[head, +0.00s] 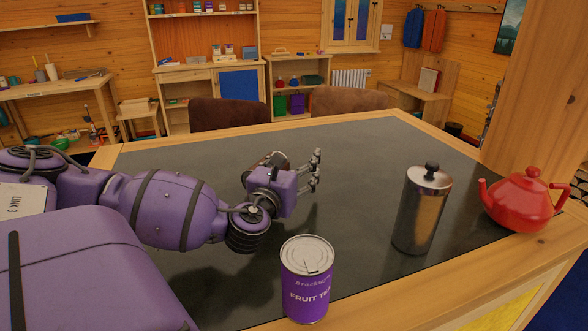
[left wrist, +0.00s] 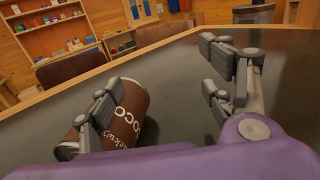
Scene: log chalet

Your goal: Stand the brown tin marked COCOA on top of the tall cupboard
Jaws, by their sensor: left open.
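The brown tin marked COCOA (left wrist: 128,108) appears to lie on its side on the dark tabletop, in the left wrist view. In the head view the tin (head: 262,163) is mostly hidden behind my left gripper. My left gripper (head: 317,170) is open and empty, low over the table; it also shows in the left wrist view (left wrist: 160,95). One finger crosses in front of the tin there; the other stands apart to the right. I cannot tell whether they touch. A tall wooden unit with shelves and a blue door (head: 239,84) stands at the back wall, its top cut off. My right gripper is not in view.
A purple fruit tea tin (head: 306,280) stands near the table's front edge. A steel canister (head: 420,212) and a red teapot (head: 522,200) stand at right. Brown chairs (head: 229,112) are at the far edge. A wooden post (head: 540,85) rises at right. The table's far middle is clear.

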